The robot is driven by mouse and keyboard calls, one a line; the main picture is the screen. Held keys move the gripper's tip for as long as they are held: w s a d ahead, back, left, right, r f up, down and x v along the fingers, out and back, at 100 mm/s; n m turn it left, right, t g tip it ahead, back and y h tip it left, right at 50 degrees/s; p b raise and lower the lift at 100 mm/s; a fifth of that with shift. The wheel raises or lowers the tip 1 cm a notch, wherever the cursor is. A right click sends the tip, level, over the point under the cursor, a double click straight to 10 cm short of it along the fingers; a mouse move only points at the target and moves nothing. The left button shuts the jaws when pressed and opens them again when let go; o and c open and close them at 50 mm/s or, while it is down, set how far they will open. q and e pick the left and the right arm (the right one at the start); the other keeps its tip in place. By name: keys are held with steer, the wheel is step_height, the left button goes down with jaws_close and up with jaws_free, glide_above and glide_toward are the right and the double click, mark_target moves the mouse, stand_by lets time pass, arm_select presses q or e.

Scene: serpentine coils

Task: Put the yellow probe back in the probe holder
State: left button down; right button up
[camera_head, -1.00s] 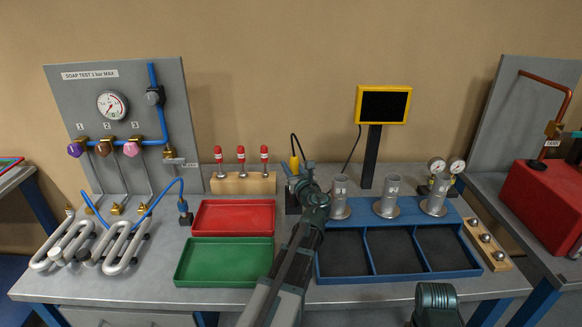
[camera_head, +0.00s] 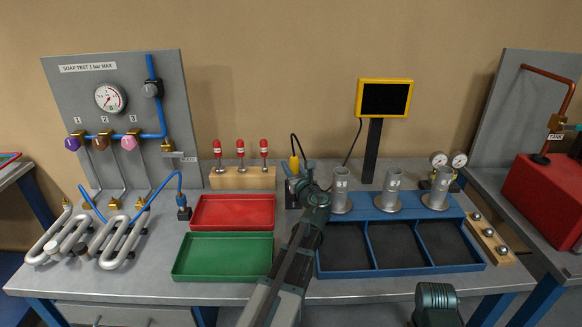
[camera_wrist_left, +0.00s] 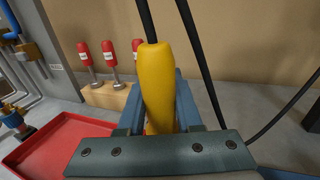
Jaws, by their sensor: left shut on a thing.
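The yellow probe (camera_head: 294,162) is upright at the back middle of the bench, with a black cable looping from its top. My left gripper (camera_head: 299,172) is shut on it. In the left wrist view the yellow probe (camera_wrist_left: 157,80) stands between the blue fingers of my left gripper (camera_wrist_left: 160,110). A dark block (camera_head: 291,194), apparently the probe holder, shows just below the probe, partly behind my gripper. The probe's lower end is hidden, so I cannot tell whether it is in the holder.
Red (camera_head: 232,212) and green (camera_head: 222,257) trays lie left of my arm. A wooden rack (camera_head: 243,179) with red-topped pins stands behind. A blue divided tray (camera_head: 400,272) and metal cylinders (camera_head: 389,192) are close on the right. A monitor (camera_head: 384,99) stands behind.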

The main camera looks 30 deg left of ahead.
arm_select(q)
steer(key=c, duration=0.5)
jaws_free()
steer(key=shift+s, duration=0.1)
steer(key=v, duration=1.3)
steer(key=shift+s+d, duration=0.2)
steer(key=shift+d, duration=0.1)
